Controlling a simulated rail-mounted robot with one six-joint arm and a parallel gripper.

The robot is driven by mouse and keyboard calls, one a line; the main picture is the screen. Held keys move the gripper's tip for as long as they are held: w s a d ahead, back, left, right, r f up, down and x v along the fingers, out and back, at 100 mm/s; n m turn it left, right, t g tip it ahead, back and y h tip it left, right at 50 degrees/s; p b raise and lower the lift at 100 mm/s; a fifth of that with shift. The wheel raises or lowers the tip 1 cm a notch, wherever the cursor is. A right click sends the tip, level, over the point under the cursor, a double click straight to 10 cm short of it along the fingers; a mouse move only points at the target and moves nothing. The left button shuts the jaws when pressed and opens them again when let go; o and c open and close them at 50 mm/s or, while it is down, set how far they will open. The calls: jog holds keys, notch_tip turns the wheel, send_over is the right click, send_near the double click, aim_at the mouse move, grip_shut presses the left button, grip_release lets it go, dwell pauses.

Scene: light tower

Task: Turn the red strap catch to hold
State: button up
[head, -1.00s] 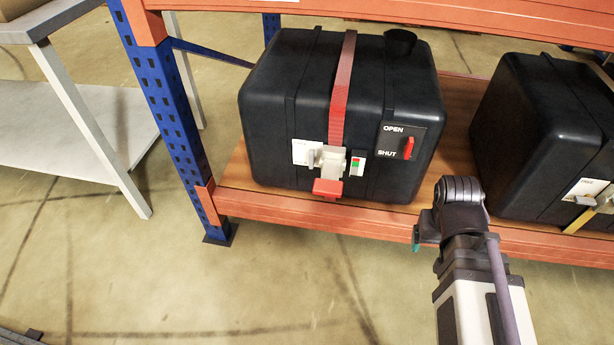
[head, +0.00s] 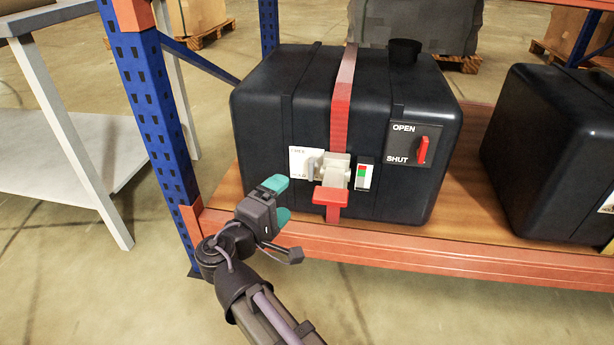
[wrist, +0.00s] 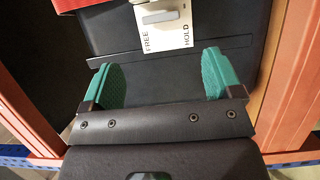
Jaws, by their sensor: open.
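The red strap (head: 342,100) runs over the dark tank (head: 270,105) and down its front through a pale buckle with a red tab (head: 331,196). Left of the buckle is a white plate (head: 299,153) with a small grey catch (head: 314,164). My gripper (head: 279,199), with teal pads, is open and empty, below and left of the catch. Its fingers (wrist: 158,84) are apart from the plate.
An OPEN/SHUT panel with a red handle (head: 422,151) is right of the buckle, beside a small red-green indicator (head: 364,173). A blue upright (head: 150,110) stands left and an orange beam (head: 440,262) runs below. Another dark tank (head: 550,150) stands right.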

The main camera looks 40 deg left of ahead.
aim_at(309, 172)
jog(key=w, duration=1)
jog(key=shift+w+a, duration=0.2)
jog(key=shift+w, duration=0.05)
jog(key=shift+c, duration=0.3)
jog(key=c, duration=0.9)
jog(key=shift+o, duration=0.2)
jog(key=shift+s+f+n+t+b, duration=0.1)
jog(key=shift+n+t+b, duration=0.3)
jog(key=shift+n, duration=0.3)
jog(key=o, duration=0.9)
